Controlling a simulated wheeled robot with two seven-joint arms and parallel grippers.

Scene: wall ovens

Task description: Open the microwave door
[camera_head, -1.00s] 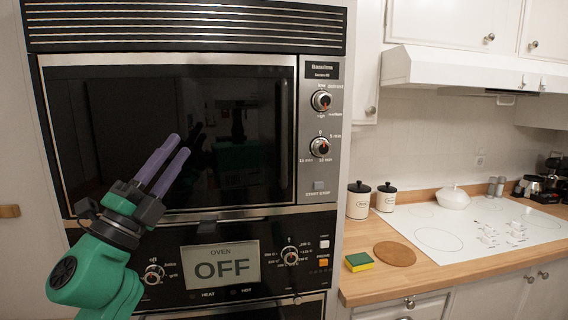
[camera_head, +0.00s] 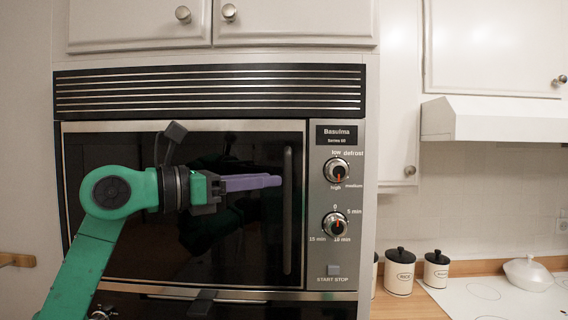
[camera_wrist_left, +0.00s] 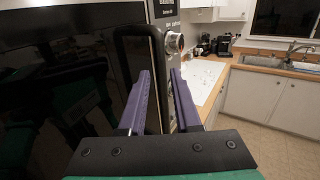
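The microwave (camera_head: 334,260) is built into the wall, and its dark glass door (camera_head: 240,265) looks shut. A dark vertical handle (camera_head: 288,225) runs along the door's right side; in the left wrist view the handle (camera_wrist_left: 159,70) stands out from the door. My left gripper (camera_head: 279,181) reaches across the front of the door from the left, its purple fingertips beside the handle's upper half. In the left wrist view the left gripper (camera_wrist_left: 160,75) has its fingers apart, with the handle's bar showing in line with the gap. Contact cannot be told. My right gripper is not in view.
Knobs (camera_head: 336,171) and a start/stop button (camera_head: 333,270) sit right of the handle. Cabinets (camera_head: 290,22) are above. A wooden counter (camera_head: 410,305) with canisters (camera_head: 399,272) and a white cooktop (camera_wrist_left: 200,80) lies to the right.

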